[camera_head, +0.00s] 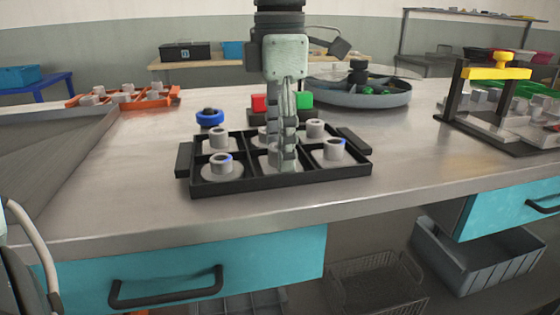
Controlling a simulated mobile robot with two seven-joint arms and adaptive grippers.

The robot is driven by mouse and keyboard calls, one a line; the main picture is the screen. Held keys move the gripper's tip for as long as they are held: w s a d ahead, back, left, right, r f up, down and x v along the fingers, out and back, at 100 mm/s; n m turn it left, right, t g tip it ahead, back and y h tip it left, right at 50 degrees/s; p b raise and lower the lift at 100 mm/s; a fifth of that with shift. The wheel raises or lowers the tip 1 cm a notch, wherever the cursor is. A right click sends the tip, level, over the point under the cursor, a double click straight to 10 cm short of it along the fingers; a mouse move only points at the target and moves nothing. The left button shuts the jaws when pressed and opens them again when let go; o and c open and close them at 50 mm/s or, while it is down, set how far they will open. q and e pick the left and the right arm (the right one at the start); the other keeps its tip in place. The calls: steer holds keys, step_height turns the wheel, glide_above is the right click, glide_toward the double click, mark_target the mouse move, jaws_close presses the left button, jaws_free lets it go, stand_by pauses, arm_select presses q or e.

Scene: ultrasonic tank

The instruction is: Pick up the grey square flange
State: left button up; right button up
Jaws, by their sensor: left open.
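A black divided tray (243,184) sits near the front edge of the metal table and holds several grey flanges. One flange (222,167) is in the front left compartment and another (333,151) in the front right; both show a blue mark. Other flanges stand back left (219,138) and back right (315,129). A further grey part in the middle is mostly hidden by my gripper. I cannot tell for certain which base is square. My left gripper (284,167) points down over the middle of the tray, its fingers seen edge-on, open. My right gripper is not in view.
A round grey basin (360,94) stands behind right, a yellow-handled black frame (497,73) far right, an orange rack (123,96) back left.

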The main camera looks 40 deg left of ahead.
arm_select(q)
jaws_close()
stand_by(0.4)
